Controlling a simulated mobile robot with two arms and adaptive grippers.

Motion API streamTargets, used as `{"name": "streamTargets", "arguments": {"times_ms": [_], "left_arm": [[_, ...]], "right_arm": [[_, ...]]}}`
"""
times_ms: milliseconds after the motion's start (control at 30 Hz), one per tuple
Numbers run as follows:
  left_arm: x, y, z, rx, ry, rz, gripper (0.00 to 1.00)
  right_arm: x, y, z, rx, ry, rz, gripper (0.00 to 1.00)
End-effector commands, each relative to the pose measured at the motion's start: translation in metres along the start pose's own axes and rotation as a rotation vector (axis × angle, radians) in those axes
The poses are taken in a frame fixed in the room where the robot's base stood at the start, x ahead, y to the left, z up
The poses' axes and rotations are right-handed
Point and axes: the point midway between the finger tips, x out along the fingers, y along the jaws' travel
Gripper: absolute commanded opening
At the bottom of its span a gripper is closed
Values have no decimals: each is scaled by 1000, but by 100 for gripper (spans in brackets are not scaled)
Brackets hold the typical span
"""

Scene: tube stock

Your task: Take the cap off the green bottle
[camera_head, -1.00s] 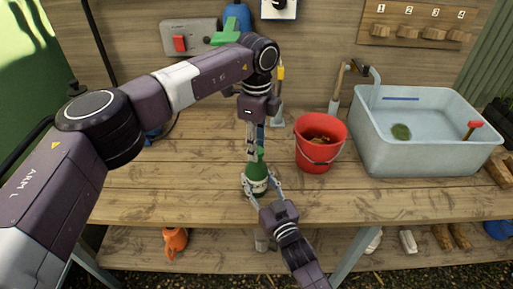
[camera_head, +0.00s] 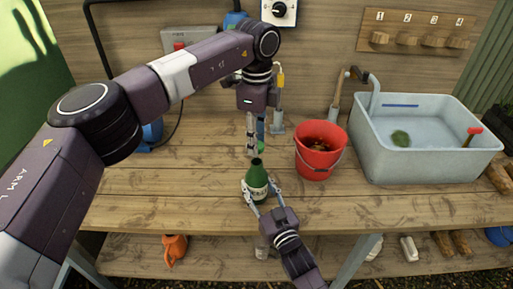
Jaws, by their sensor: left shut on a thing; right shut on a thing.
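The green bottle (camera_head: 257,180) stands upright near the middle of the workbench, with a pale label and a dark neck top (camera_head: 256,161). My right gripper (camera_head: 258,191) is shut around the bottle's body from the front. My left gripper (camera_head: 256,146) is above and just behind the bottle, pointing down. It is shut on a small green cap (camera_head: 261,147), partly hidden by the fingers. The cap is apart from the bottle's neck, with a small gap between them.
A red bucket (camera_head: 311,162) with dark contents stands right of the bottle. A grey sink (camera_head: 430,165) with water is farther right. Numbered pegs (camera_head: 420,40) and a control box (camera_head: 188,42) are on the back wall. The bench left of the bottle is clear.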

Motion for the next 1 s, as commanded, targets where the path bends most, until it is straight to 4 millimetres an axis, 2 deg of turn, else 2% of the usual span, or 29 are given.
{"name": "streamTargets", "arguments": {"times_ms": [100, 267, 300, 467, 800, 867, 1000], "left_arm": [[-8, 0, 0, 0, 1, 0, 0], [-8, 0, 0, 1, 1, 1, 0], [-8, 0, 0, 0, 1, 1, 0], [-8, 0, 0, 1, 1, 1, 0], [-8, 0, 0, 1, 1, 1, 0], [-8, 0, 0, 0, 1, 1, 0], [-8, 0, 0, 0, 1, 1, 0]], "right_arm": [[0, 0, 0, 0, 1, 0, 0], [0, 0, 0, 0, 1, 0, 0], [0, 0, 0, 0, 1, 0, 45], [0, 0, 0, 0, 1, 0, 63], [-3, 0, 0, 0, 0, 0, 63], [-9, 0, 1, 0, -1, 0, 63], [-32, 0, 1, 1, -2, 0, 63]]}}
